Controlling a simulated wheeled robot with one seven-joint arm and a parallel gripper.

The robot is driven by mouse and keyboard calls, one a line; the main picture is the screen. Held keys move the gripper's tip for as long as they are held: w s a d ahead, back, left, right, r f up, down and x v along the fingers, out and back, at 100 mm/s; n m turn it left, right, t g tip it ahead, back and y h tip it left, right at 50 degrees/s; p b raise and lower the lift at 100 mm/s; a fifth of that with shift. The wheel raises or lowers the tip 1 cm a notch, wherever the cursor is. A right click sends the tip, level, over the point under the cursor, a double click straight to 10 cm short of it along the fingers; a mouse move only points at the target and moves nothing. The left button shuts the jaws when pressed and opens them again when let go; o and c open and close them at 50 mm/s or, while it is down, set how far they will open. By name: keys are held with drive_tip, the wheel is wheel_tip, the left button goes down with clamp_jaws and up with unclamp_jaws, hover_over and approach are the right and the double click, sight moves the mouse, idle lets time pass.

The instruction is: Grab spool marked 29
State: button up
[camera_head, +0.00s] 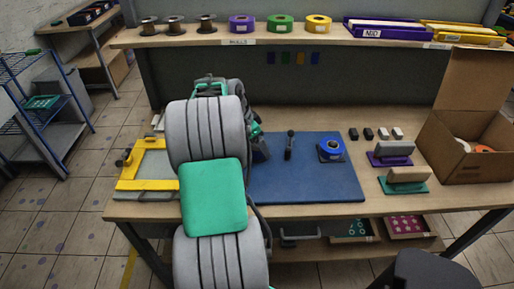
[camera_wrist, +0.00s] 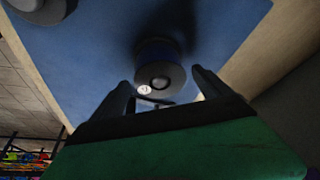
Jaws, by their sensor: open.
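In the wrist view my gripper (camera_wrist: 161,80) is open, its two dark fingers apart and nothing seen gripped between them. A dark, round-ended spool-like piece (camera_wrist: 160,74) with a bluish rim is on the blue mat, between and just beyond the fingertips. It bears a small white round tag (camera_wrist: 145,90); its mark is too small to read. In the head view a blue roll (camera_head: 331,149) sits on the right of the mat. Three dark spools (camera_head: 149,27) stand at the left of the shelf; no number is legible.
The blue mat (camera_head: 305,183) covers the middle of the bench. An upright black-handled tool (camera_head: 290,143) stands on it. A yellow-edged frame (camera_head: 147,184) lies left. Coloured rolls (camera_head: 280,24) line the shelf.

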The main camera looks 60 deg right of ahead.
drive_tip(key=shift+s+d+f, duration=0.1)
drive_tip(key=shift+d+f, duration=0.1)
drive_tip(key=shift+f, duration=0.25)
drive_tip(key=shift+c, duration=0.4)
drive_tip(key=c, duration=1.4)
